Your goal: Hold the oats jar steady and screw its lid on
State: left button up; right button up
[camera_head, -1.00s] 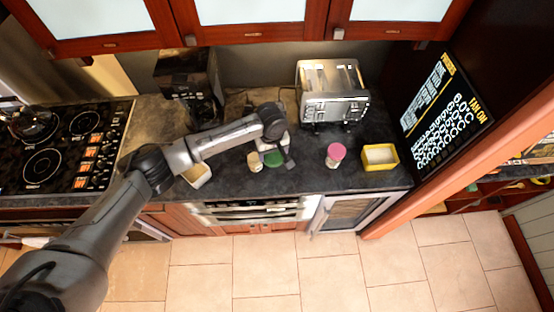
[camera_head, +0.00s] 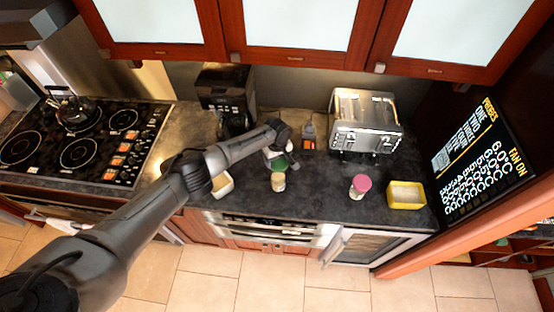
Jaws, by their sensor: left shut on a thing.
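A small jar with pale contents (camera_head: 278,183), apparently the oats jar, stands upright on the dark counter. A green lid (camera_head: 280,164) shows right at its top edge in the picture; I cannot tell whether lid and jar touch. My left gripper (camera_head: 281,159) is over the counter, shut on the green lid. Its fingers are small and partly hidden by the wrist. My right gripper is not in view, and no gripper holds the jar in this view.
A pink-lidded jar (camera_head: 360,187) and a yellow container (camera_head: 405,195) stand to the right. A white container (camera_head: 221,186) is left, near my arm. The counter between the two jars is clear.

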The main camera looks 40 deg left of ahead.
pick_arm(q)
jog(key=shift+f, duration=2)
jog(key=shift+s, duration=0.1)
